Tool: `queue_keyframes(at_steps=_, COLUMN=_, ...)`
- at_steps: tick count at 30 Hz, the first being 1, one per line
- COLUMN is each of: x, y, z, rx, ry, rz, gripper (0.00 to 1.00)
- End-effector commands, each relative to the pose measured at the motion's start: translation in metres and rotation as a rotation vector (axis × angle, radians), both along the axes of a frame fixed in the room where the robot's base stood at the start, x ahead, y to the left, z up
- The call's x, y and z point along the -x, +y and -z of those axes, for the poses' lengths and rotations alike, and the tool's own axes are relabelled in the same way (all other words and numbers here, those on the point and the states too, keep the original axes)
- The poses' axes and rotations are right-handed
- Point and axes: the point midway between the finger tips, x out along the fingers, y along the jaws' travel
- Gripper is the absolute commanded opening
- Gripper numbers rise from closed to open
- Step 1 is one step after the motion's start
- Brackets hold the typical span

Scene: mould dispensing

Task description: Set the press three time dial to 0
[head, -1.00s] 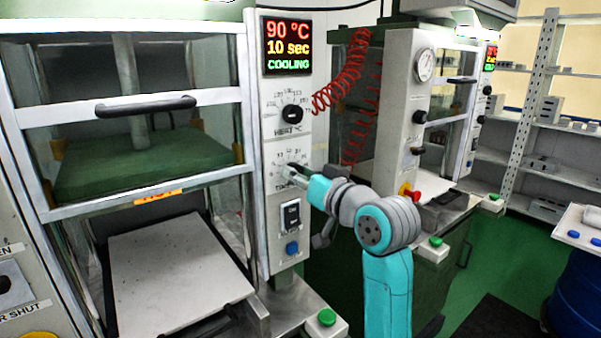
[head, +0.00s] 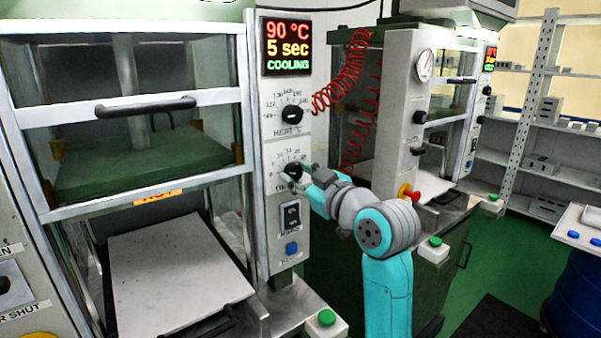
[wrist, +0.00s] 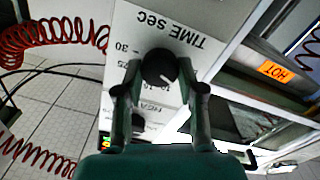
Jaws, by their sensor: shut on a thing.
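The black time dial (head: 292,170) is on the press's white control panel, below the heat dial. The press display (head: 287,46) reads 90 °C, 5 sec, COOLING. My gripper (wrist: 160,84) is at the dial with its two fingers on either side of the knob, shut on it. In the wrist view the round black knob (wrist: 160,66) has a pale pointer line, and the label TIME sec appears upside down. Some scale numbers are hidden behind the fingers and knob.
The heat dial (head: 292,114) sits above, and a switch (head: 291,216) and blue button (head: 292,248) sit below. A red coiled hose (head: 345,75) hangs right of the panel. A second press (head: 400,110) stands farther right.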

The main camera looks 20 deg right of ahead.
Motion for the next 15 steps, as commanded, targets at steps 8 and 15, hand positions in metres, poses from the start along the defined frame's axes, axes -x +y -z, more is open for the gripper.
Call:
queue_keyframes(at_steps=8, x=0.0, y=0.0004, z=-0.0011, rx=0.205, ry=-0.069, rz=0.0, gripper=0.04)
queue_keyframes(at_steps=15, x=0.0, y=-0.0001, z=-0.0013, rx=0.318, ry=-0.107, rz=0.001, gripper=0.04)
